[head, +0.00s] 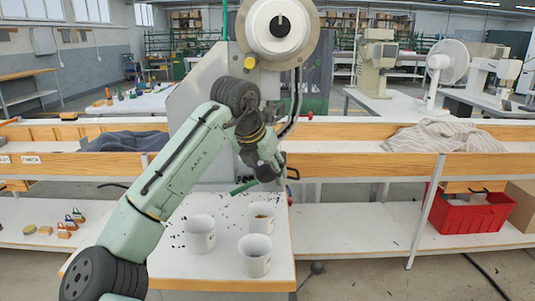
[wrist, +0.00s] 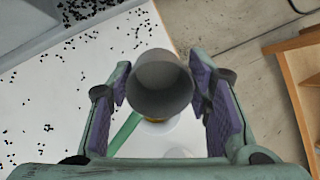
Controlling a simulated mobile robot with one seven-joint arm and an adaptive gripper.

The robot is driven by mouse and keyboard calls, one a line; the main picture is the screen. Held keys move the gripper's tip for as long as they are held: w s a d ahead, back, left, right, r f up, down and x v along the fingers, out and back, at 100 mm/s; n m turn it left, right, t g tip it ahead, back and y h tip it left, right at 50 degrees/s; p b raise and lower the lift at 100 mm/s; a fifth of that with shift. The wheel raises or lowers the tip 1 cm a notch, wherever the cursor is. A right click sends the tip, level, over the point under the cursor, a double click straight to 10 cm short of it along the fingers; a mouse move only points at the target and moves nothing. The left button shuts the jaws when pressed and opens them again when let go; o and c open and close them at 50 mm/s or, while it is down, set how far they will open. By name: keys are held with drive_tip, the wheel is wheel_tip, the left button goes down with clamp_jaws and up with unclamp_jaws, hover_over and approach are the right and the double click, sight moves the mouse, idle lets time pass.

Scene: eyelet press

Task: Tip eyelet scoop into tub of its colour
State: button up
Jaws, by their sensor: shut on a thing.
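My gripper (head: 268,174) is shut on the eyelet scoop, above the press table. The scoop has a grey round cup (wrist: 160,85), which sits between my purple-padded fingers (wrist: 164,92) in the wrist view. Its green handle (head: 243,187) sticks out to the left in the head view. I see no eyelets inside the cup. Three white tubs stand below: a left tub (head: 199,236), a back right tub (head: 261,219) with yellowish contents, and a front tub (head: 255,258). Small marks on the tubs are too small to read. The cup partly hides a tub in the wrist view.
Small black bits lie scattered on the white table (head: 225,270). The large press (head: 215,100) rises behind the tubs. A wooden-edged bench (head: 360,165) runs across behind. A red crate (head: 470,213) stands at the right, and small coloured blocks (head: 67,228) lie at the left.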

drive_tip(key=shift+g+y+p, duration=0.4)
drive_tip(key=shift+g+p, duration=0.4)
drive_tip(key=shift+p, duration=1.55)
drive_tip(key=shift+w+d+f+g, duration=0.1)
drive_tip(key=shift+f+g, duration=0.2)
drive_tip(key=shift+f, duration=0.05)
drive_tip(key=shift+w+f+g+y, duration=0.1)
drive_tip(key=shift+f+g+y, duration=0.45)
drive_tip(key=shift+g, duration=0.35)
drive_tip(key=shift+f+g+y, duration=0.25)
drive_tip(key=shift+f+g, duration=0.05)
drive_tip(key=shift+g, duration=0.4)
